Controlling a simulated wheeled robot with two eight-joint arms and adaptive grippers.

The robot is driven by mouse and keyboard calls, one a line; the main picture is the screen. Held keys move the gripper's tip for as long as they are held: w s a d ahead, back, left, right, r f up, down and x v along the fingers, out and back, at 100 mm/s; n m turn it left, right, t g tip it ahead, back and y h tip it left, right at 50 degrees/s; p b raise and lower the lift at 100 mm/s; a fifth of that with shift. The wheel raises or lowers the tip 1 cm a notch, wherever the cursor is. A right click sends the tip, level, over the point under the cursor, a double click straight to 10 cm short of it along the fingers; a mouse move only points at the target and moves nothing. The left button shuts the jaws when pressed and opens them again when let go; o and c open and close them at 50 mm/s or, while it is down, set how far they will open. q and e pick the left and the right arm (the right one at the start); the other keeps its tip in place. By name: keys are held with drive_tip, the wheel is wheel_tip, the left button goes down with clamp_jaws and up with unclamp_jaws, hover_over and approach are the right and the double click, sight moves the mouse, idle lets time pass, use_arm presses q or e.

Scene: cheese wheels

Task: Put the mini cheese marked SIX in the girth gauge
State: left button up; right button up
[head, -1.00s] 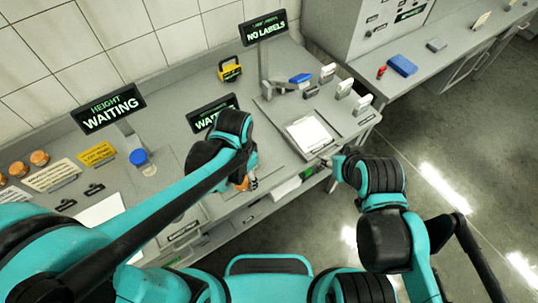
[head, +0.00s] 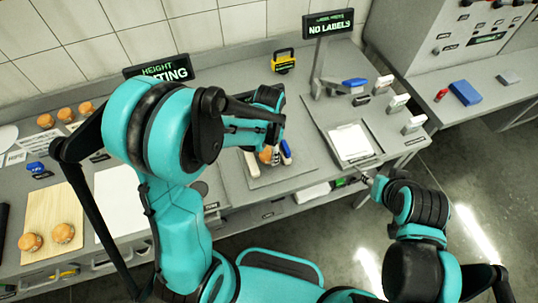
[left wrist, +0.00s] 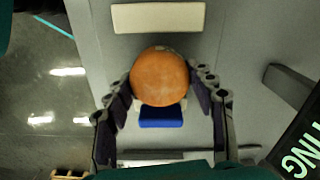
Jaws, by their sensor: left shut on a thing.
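An orange-brown mini cheese (head: 266,155) is between the fingers of my left gripper (head: 269,147). In the left wrist view the round cheese (left wrist: 160,76) has a finger on each side, and the left gripper (left wrist: 162,92) is shut on it. No SIX mark can be read. The girth gauge shows as a white block (left wrist: 158,17) on one side of the cheese and a blue block (left wrist: 161,117) on the other, on a grey plate. I cannot tell whether the cheese rests on the plate. My right gripper (head: 368,179) is by the bench's front edge; its opening is unclear.
Two cheeses stand on a wooden board (head: 47,212) at the left, with several more behind. A white pad (head: 351,142) lies right of the gauge. A NO LABELS sign (head: 328,23) stands at the back. My left arm hides much of the middle bench.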

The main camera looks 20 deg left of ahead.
use_arm(q)
wheel_tip(320, 180, down, 2)
drive_tip(key=shift+f, duration=0.25)
drive_tip(key=shift+b, duration=0.3)
drive_tip(key=shift+f, duration=0.15)
drive_tip(key=o, duration=1.2)
